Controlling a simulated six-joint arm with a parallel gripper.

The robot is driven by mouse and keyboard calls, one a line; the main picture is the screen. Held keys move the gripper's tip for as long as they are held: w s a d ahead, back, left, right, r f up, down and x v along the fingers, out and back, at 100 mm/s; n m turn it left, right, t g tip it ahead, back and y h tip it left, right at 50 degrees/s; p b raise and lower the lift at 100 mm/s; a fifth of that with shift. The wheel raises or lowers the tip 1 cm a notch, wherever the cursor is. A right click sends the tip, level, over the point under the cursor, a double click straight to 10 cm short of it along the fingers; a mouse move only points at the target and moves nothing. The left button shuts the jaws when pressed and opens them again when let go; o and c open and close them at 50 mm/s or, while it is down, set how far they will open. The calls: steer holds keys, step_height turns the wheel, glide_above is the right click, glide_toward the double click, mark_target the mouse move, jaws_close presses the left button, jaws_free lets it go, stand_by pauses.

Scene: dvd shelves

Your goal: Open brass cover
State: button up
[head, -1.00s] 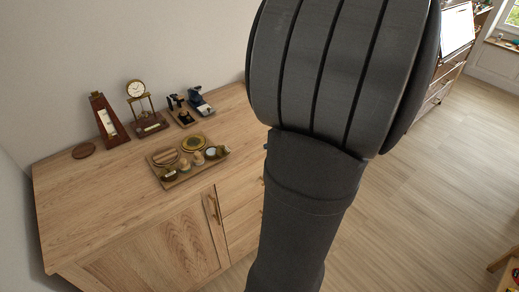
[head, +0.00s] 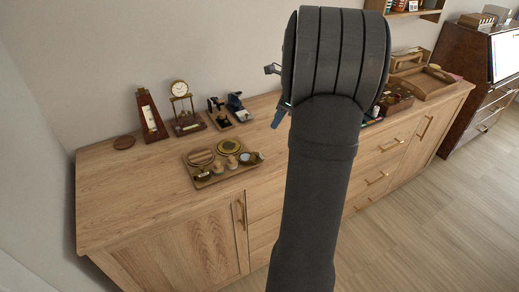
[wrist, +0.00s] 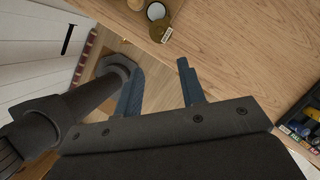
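A wooden tray (head: 212,181) on the sideboard holds small round pieces. Among them are a yellow brass-coloured round piece (head: 229,146) at the back, a striped wooden disc (head: 201,157) and several small round pots or lids at the front. I cannot tell for sure which is the brass cover. In the wrist view, a brass-coloured round container (wrist: 160,30) and a pale round top (wrist: 156,11) show at the upper edge. My gripper (wrist: 161,66) is open and empty, its blue fingers apart, away from these pieces. In the head view my arm hides most of it.
Behind the tray stand a metronome (head: 151,117), a brass clock (head: 183,105) and small dark instruments (head: 238,108). A wooden box (head: 398,99) and open tray (head: 428,82) stand right of my arm. The sideboard's left front is bare.

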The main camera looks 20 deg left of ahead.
mark_target(257, 153)
steer(key=x, duration=1.5)
steer(key=shift+s+a+f, duration=0.1)
steer(key=shift+a+f, duration=0.1)
steer(key=shift+f, duration=0.1)
jaws_close()
